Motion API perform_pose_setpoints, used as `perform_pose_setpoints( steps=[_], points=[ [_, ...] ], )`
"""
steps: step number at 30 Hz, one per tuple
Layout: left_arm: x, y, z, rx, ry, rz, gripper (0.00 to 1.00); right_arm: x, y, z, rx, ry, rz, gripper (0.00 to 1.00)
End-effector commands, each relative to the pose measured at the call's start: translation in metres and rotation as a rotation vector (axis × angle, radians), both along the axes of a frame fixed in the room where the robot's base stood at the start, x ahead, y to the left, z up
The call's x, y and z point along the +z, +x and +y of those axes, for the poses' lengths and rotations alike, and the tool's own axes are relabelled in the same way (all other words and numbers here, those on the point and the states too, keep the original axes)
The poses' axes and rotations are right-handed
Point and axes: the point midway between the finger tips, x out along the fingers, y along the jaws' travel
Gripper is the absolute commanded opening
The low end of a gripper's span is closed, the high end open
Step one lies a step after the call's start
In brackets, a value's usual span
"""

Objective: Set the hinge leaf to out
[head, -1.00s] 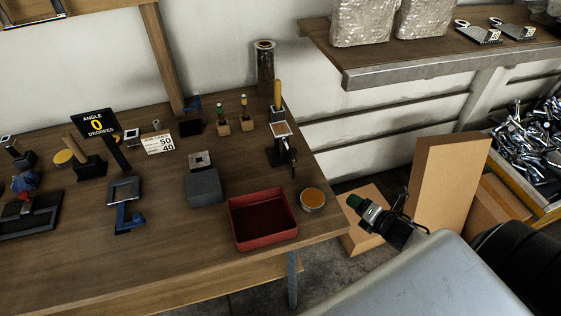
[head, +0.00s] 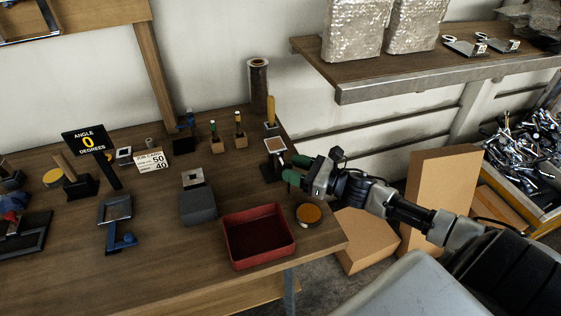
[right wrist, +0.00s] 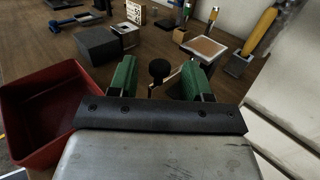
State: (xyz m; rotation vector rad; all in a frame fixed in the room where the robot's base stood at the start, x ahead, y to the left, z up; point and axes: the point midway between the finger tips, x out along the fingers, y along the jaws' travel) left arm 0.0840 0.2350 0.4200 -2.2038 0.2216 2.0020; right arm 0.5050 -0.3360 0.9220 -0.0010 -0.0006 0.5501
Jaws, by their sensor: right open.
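A black stand (head: 270,171) with a tilted square plate (head: 275,145) stands near the table's right end. The plate also shows in the right wrist view (right wrist: 204,47). A round black knob (right wrist: 159,68) on a thin stem shows there just beyond the fingertips; I take it to be the hinge leaf's handle, though the leaf itself is not clear. My right gripper (head: 289,168) is open, its green fingers pointing at the stand. In the wrist view the knob lies between the gripper's fingers (right wrist: 160,79), with no visible contact. A sign (head: 87,143) reads "ANGLE 0 DEGREES". My left gripper is not visible.
A red tray (head: 258,237), a round tin (head: 308,214) and a grey block (head: 198,206) stand close by. A yellow-handled tool (head: 270,110) rises behind the stand. Cardboard boxes (head: 440,190) stand on the floor to the right.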

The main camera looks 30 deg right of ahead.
Motion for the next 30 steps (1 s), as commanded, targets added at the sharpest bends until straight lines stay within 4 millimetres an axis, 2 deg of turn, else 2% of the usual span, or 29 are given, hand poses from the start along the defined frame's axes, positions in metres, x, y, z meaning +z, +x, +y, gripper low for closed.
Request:
perform_pose_setpoints(
  steps=[3,9,21,30],
  points=[
    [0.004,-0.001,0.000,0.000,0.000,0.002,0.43,0.003,0.016,0.009,-0.001,-0.001,-0.003,0.49],
    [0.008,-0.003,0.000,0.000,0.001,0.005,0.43,0.001,0.031,0.019,-0.001,0.002,0.000,0.49],
    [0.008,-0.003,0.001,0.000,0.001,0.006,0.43,0.000,0.035,0.022,-0.001,0.000,0.001,0.47],
    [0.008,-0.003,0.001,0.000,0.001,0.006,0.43,0.000,0.035,0.022,-0.001,0.000,0.001,0.01]
  ],
)
